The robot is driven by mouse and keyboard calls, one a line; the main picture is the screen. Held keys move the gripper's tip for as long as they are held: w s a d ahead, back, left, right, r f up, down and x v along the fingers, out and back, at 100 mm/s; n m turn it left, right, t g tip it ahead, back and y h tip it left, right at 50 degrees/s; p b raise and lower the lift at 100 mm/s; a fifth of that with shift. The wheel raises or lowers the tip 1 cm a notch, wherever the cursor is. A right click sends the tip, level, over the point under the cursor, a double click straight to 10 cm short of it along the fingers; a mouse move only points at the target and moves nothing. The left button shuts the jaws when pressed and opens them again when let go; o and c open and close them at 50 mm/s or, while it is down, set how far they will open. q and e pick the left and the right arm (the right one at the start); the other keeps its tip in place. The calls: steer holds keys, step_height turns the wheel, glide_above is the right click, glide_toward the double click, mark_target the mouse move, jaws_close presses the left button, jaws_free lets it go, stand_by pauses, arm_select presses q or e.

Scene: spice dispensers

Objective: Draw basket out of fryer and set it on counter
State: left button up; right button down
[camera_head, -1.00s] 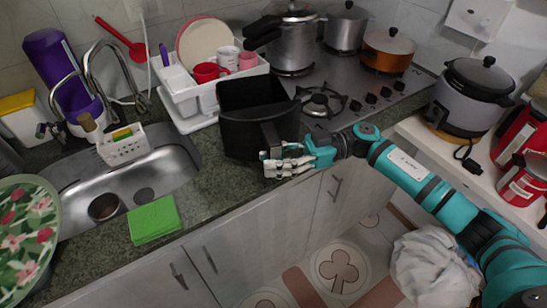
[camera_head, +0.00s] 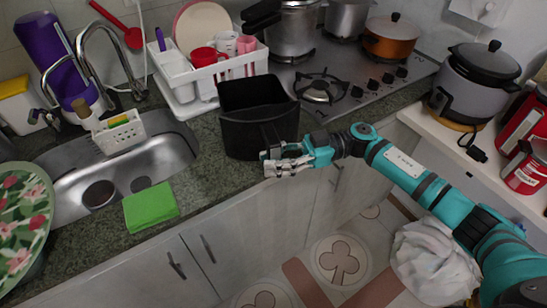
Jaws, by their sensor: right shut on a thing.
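The black basket (camera_head: 243,133) is an open-topped, box-shaped drawer. It is upright over the counter, between the dish rack and the counter's front edge. Its handle faces the front. My right gripper (camera_head: 270,160) is shut on the basket's handle, at the basket's lower front right. The fingers hide part of the handle. I cannot tell whether the basket's bottom touches the counter. I cannot make out a fryer body in this view. My left gripper is not in view.
A white dish rack (camera_head: 182,88) with cups stands close behind the basket. The gas stove (camera_head: 352,112) is behind right, and the sink (camera_head: 150,170) is left. A green cloth (camera_head: 150,206) lies on the counter's front left. Dark counter (camera_head: 205,190) is bare left of the basket.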

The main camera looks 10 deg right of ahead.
steer(key=c, duration=1.1)
jaws_free()
steer(key=shift+r, duration=0.1)
steer(key=shift+o, duration=0.2)
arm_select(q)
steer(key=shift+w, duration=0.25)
arm_select(e)
steer(key=d, duration=1.2)
steer(key=shift+w, duration=0.35)
